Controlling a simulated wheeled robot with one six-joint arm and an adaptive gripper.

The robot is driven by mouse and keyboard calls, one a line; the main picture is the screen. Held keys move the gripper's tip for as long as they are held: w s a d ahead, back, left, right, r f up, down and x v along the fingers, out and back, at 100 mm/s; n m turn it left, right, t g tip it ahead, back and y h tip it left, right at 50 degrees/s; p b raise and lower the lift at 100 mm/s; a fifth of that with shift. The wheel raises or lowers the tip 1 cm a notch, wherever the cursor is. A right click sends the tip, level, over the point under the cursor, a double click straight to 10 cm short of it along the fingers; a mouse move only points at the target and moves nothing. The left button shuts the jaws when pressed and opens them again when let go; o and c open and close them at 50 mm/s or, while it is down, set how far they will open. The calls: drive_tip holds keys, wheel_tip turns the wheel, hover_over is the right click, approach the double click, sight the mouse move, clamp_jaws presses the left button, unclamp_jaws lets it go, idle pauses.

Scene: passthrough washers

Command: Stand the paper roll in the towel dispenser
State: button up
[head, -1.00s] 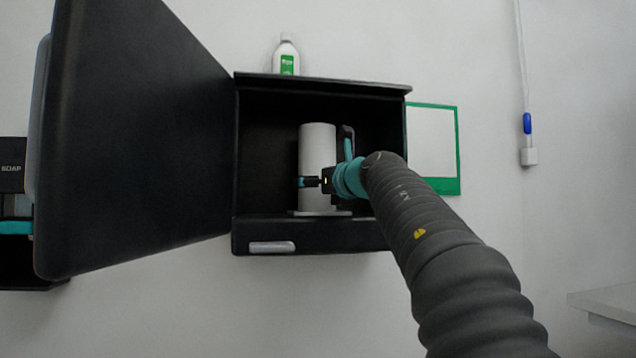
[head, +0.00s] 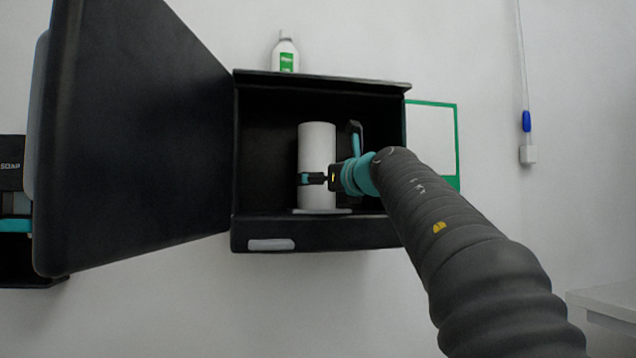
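The towel dispenser (head: 320,236) is a black box on the wall with its front door (head: 135,140) swung open to the left. The white paper roll (head: 317,145) stands upright inside it, on or just above a small grey plate (head: 321,211) at the bottom. My gripper (head: 313,179) reaches in from the right, at the roll's lower half. A dark finger lies across the front of the roll. The far finger is hidden, so I cannot tell whether the gripper presses on the roll.
A white bottle with a green label (head: 286,56) stands on top of the dispenser. A green-framed sheet (head: 434,140) and a hanging cord with a blue piece (head: 527,122) are to the right. A soap unit (head: 14,170) is at the far left. A pale ledge (head: 605,302) is at lower right.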

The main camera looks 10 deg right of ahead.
drive_tip(key=v, duration=0.9)
drive_tip(key=shift+s+r, duration=0.1)
drive_tip(key=shift+s, duration=0.05)
